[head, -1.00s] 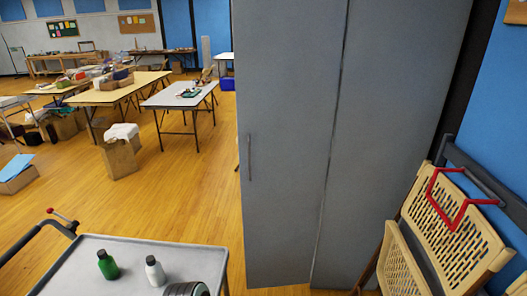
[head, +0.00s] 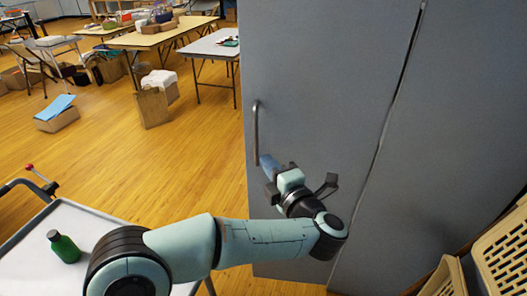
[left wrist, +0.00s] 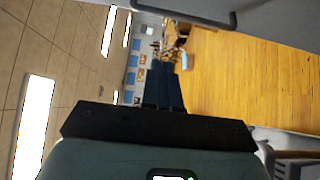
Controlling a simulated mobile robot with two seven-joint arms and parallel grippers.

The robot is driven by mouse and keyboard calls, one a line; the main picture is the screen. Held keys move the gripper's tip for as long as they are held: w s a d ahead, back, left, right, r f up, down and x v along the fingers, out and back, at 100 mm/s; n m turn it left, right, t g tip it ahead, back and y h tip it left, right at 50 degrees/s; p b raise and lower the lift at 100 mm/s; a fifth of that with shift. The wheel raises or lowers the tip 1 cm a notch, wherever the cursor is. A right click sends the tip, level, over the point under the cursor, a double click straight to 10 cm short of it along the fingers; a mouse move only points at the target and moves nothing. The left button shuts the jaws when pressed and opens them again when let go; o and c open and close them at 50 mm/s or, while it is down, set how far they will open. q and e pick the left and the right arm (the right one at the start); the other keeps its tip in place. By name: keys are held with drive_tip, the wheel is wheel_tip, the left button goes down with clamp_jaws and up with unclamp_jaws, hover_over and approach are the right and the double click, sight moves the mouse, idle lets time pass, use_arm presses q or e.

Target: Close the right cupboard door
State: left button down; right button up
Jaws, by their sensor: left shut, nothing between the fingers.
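The right cupboard door is a tall grey panel (head: 325,110) in the head view, with a grey bar handle (head: 256,133) near its left edge. A dark gap runs down its right side, where another grey panel (head: 455,140) begins. I cannot tell how far the door stands open. Contact is unclear. In the left wrist view the dark fingers (left wrist: 163,85) are together, and the handle (left wrist: 185,15) shows at the top. My right gripper is out of view.
A grey cart (head: 90,225) with a green bottle (head: 64,247) stands at lower left. Tables (head: 165,36) and boxes stand behind.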

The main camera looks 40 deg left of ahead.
sight(257, 135)
use_arm(q)
drive_tip(key=shift+w+d+p+x, duration=0.25)
drive_tip(key=shift+w+x, duration=0.1)
drive_tip(key=shift+x, duration=1.7)
drive_tip(key=shift+w+d+p+x, duration=0.15)
drive_tip(key=shift+w+p+x, duration=0.2)
drive_tip(key=shift+x, duration=1.75)
drive_tip(key=shift+w+d+p+x, duration=0.2)
drive_tip(key=shift+w+x, duration=0.2)
drive_tip(key=shift+x, duration=1.65)
